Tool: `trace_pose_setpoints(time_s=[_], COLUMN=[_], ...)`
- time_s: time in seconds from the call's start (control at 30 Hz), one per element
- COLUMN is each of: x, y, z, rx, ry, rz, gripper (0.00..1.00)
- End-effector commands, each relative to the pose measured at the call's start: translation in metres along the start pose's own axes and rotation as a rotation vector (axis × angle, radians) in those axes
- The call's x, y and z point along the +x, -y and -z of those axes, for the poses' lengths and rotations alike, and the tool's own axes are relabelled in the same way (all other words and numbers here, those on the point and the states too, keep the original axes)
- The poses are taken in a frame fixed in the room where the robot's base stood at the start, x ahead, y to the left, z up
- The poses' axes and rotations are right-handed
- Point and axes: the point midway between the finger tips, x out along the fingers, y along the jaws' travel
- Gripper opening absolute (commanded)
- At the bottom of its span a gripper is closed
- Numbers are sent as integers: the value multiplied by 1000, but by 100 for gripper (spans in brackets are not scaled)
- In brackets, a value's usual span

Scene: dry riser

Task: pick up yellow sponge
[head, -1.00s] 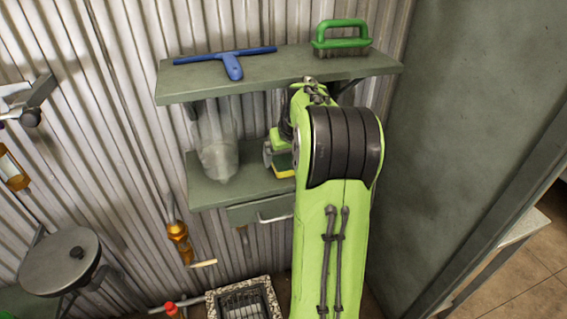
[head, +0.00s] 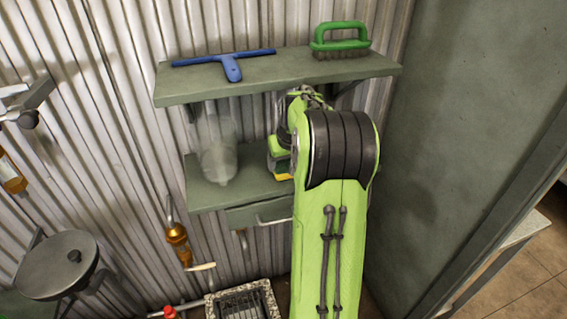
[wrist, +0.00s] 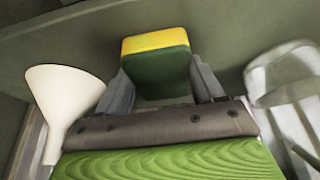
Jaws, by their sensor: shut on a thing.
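The yellow sponge (wrist: 157,62) has a yellow layer and a dark green layer. In the wrist view it sits between the two fingers of my gripper (wrist: 161,82), which is shut on it. In the head view a small part of the sponge (head: 284,177) shows at the lower shelf, left of my green arm. My arm hides most of the gripper and the rest of the sponge there. I cannot tell whether the sponge still touches the shelf.
The lower shelf (head: 215,196) holds a translucent container (head: 216,150) to the left. The upper shelf (head: 270,88) above carries a blue squeegee (head: 228,64) and a green brush (head: 340,38). The wrist view shows a white funnel (wrist: 62,100) at left. A grey wall (head: 460,110) stands at right.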

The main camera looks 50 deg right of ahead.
Motion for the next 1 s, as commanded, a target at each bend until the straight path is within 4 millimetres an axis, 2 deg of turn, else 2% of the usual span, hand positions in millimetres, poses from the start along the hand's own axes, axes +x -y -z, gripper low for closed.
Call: trace_pose_setpoints(time_s=[0.23, 0.37, 0.7, 0.83, 1.0], x=[-18, -26, -66, -76, -82], y=[0, 0, 0, 0, 0], z=[4, -23, -119, -144, -159], rx=[-1, 1, 2, 2, 0], ry=[-2, -1, -2, -2, -1], rz=[-1, -2, -2, -2, 0], gripper=[40, 40, 40, 40, 40])
